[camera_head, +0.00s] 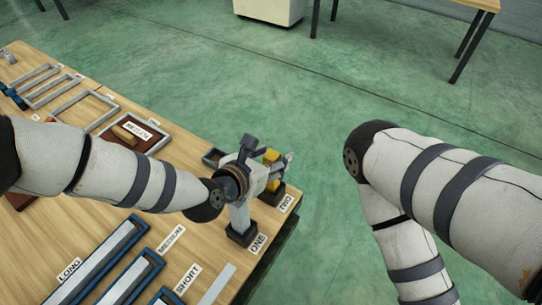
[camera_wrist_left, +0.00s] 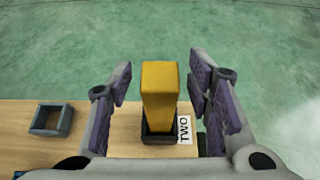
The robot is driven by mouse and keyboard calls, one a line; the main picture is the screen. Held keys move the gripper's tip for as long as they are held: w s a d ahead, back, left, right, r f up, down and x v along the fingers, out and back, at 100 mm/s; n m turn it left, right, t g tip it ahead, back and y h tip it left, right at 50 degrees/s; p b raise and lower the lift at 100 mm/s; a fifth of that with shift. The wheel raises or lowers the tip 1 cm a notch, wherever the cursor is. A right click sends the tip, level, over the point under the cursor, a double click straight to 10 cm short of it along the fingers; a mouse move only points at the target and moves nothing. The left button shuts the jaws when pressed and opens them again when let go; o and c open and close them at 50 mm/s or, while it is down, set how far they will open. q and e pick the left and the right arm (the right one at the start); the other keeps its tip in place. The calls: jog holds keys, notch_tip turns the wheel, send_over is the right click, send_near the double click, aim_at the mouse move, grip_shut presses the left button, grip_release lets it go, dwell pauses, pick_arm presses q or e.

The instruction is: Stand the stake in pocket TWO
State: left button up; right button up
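The yellow stake (camera_head: 271,157) stands upright at the table's far right corner. In the left wrist view the stake (camera_wrist_left: 160,92) rises from the dark pocket TWO (camera_wrist_left: 158,140), with the TWO label (camera_wrist_left: 184,130) beside it. The pocket TWO label also shows in the head view (camera_head: 286,203). My left gripper (camera_head: 277,168) is around the stake; in the wrist view its fingers (camera_wrist_left: 160,88) are apart, with a gap on each side of the stake. Pocket ONE (camera_head: 242,236) holds a pale upright post (camera_head: 239,214). My right gripper is out of view; only the right arm shows.
A small grey open-topped frame (camera_wrist_left: 50,120) sits left of the stake. Blue-edged trays marked LONG, MEDIUM and SHORT (camera_head: 170,296) lie at the near side. A red-brown tray (camera_head: 141,131) and grey frames (camera_head: 88,112) lie farther left.

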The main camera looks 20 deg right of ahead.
pick_arm(q)
jog(key=shift+s, duration=0.1)
jog(key=shift+a+r+p, duration=0.15)
jog(key=shift+r+p, duration=0.15)
jog(key=p+v, duration=0.2)
jog(key=v, duration=0.9)
jog(key=shift+s+a+r, duration=0.15)
jog(key=shift+s+a, duration=0.05)
